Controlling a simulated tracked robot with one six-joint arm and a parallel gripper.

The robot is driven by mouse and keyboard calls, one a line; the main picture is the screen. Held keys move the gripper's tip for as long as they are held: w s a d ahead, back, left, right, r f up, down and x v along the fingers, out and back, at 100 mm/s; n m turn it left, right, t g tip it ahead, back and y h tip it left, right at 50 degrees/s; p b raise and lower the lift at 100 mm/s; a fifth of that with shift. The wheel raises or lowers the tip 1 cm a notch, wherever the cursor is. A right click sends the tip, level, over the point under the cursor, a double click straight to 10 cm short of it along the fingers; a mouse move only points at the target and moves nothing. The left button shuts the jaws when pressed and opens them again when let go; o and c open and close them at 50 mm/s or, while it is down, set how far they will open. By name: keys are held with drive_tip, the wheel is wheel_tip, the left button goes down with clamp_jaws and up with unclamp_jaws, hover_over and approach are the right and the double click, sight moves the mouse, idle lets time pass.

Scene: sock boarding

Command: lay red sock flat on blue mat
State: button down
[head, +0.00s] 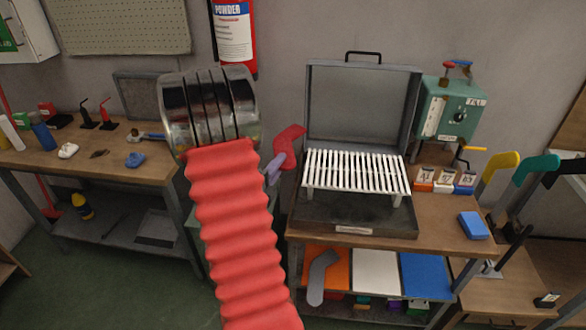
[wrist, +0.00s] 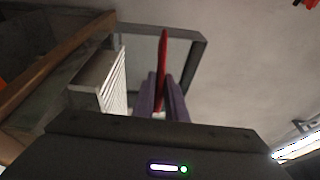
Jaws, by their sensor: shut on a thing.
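The red sock (head: 289,144) is held up in the air in front of the left side of the open grey press. My gripper (head: 274,172), with purple fingers, is shut on its lower part; my red ribbed arm hides part of the gripper. In the wrist view the red sock (wrist: 163,62) stands edge-on, thin and upright, between the two purple fingers (wrist: 164,95). The blue mat (head: 425,277) lies on the lower shelf of the bench, at the right of a row of mats. No sock shows on it.
A grey sock (head: 321,277) lies on the orange mat (head: 340,262), left of the white mat (head: 376,272). The white slatted rack (head: 357,171) of the open press (head: 360,105) stands close to the held sock. Yellow (head: 499,165) and teal (head: 538,167) sock shapes stand at right.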

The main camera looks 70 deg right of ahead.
drive_tip(key=w+a+n+t+y, duration=0.3)
drive_tip(key=w+a+n+t, duration=0.3)
drive_tip(key=w+a, duration=0.65)
drive_tip(key=w+a+n+t+y, duration=0.2)
drive_tip(key=w+a+n+t, duration=0.2)
drive_tip(key=w+a+t, duration=0.85)
drive_tip(key=w+a+n+y, duration=0.3)
drive_tip(key=w+a+y, duration=0.1)
drive_tip(key=a, duration=0.5)
drive_tip(key=w+a+n+y, duration=0.3)
drive_tip(key=w+a+y, duration=0.1)
drive_tip(key=a, duration=0.5)
drive_tip(key=w+a+n+y, duration=0.2)
drive_tip(key=w+a+y, duration=0.2)
drive_tip(key=a, duration=0.6)
drive_tip(key=shift+w+f+n+t+y, duration=0.35)
drive_tip(key=shift+n+t+y, duration=0.1)
drive_tip(key=shift+y, duration=0.25)
drive_tip(key=shift+s, duration=0.1)
